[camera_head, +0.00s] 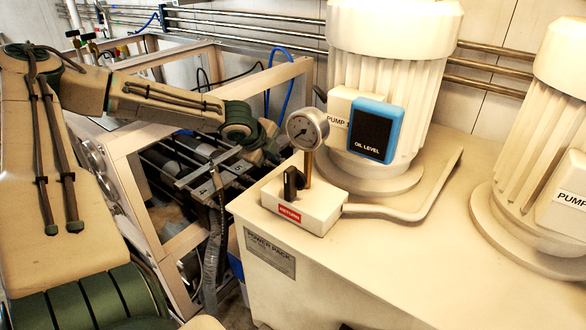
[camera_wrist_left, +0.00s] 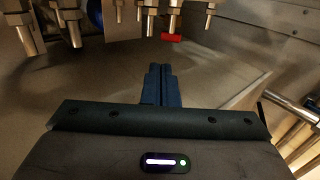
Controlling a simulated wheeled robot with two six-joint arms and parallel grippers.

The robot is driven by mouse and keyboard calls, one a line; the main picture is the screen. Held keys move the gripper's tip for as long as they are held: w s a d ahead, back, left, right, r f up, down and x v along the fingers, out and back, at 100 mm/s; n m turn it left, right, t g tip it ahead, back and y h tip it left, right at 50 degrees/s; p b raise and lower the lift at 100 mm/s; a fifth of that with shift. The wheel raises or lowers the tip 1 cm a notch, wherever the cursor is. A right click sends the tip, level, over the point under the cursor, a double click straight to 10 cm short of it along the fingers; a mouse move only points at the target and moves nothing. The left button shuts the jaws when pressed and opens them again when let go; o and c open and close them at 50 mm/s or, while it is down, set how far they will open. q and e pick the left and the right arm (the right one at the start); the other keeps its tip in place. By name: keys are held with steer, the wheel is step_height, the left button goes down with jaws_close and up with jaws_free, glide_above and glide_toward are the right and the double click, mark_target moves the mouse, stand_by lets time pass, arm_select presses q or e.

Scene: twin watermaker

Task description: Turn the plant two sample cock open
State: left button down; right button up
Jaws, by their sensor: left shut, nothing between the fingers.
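My left gripper (camera_wrist_left: 158,72) is shut and empty, its dark blue fingers together in the middle of the left wrist view. A small red piece (camera_wrist_left: 172,37), perhaps a cock handle, sits ahead of and slightly right of the fingertips, apart from them. It is among several metal fittings with hex nuts (camera_wrist_left: 174,8) along the top edge. I cannot tell which cock it belongs to or how it is turned. In the head view my left arm reaches over the open frame, and its fingers cannot be made out. My right gripper is not in view.
The light metal frame (camera_head: 125,165) with pipes inside surrounds the left arm's reach. Right of it stands the power pack (camera_head: 400,275) with a gauge (camera_head: 307,129), a black-handled RETURN block (camera_head: 315,212) and pump motors (camera_head: 385,80). Metal tubes (camera_wrist_left: 290,110) lie at the wrist view's right.

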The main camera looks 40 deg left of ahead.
arm_select(q)
steer(key=d+b+x, duration=0.1)
steer(key=b+x, duration=0.6)
steer(key=x, duration=0.6)
steer(key=shift+w+a, duration=0.25)
steer(key=shift+w, duration=0.15)
steer(key=shift+r, duration=0.1)
steer(key=t+b, duration=0.1)
steer(key=b, duration=0.7)
steer(key=shift+s+f, duration=0.1)
steer(key=shift+f, duration=0.3)
